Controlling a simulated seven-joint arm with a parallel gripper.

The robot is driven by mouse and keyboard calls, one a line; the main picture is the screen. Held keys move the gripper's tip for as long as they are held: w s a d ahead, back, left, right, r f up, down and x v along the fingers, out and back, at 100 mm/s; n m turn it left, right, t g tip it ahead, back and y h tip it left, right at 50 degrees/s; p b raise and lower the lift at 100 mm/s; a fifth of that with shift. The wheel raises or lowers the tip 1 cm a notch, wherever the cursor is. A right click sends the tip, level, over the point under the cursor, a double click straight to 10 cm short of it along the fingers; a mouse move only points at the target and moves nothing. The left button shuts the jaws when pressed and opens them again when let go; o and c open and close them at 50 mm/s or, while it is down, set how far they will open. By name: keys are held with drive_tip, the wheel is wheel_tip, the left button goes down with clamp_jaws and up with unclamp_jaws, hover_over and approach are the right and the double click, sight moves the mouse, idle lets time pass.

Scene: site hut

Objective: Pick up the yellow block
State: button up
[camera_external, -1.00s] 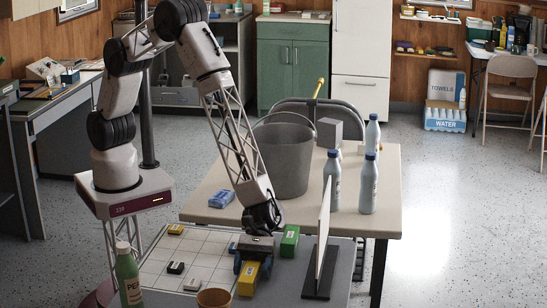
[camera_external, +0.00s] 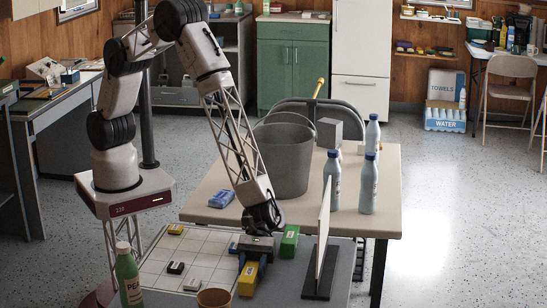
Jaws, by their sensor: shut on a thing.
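A yellow block (camera_external: 248,278) lies at the front of the near table, on the right side of the white gridded board. A smaller yellow piece (camera_external: 175,230) lies at the board's far left. The gripper body hides the rear of the held block, and I cannot tell whether it is clear of the surface.
A green block (camera_external: 289,241) stands close right of my gripper. A white upright panel on a dark base (camera_external: 317,284) is farther right. A green bottle (camera_external: 128,275) and brown pot (camera_external: 214,298) stand in front left. A grey bucket (camera_external: 287,160) and bottles are behind.

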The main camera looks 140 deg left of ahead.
sight(252, 265)
drive_tip(key=shift+r, duration=0.1)
drive_tip(key=shift+r, duration=1.6)
drive_tip(key=s, duration=0.5)
drive_tip(key=s+r, duration=0.1)
drive_tip(key=s, duration=1)
drive_tip(key=shift+d+r, duration=0.3)
drive_tip(key=shift+d, duration=0.1)
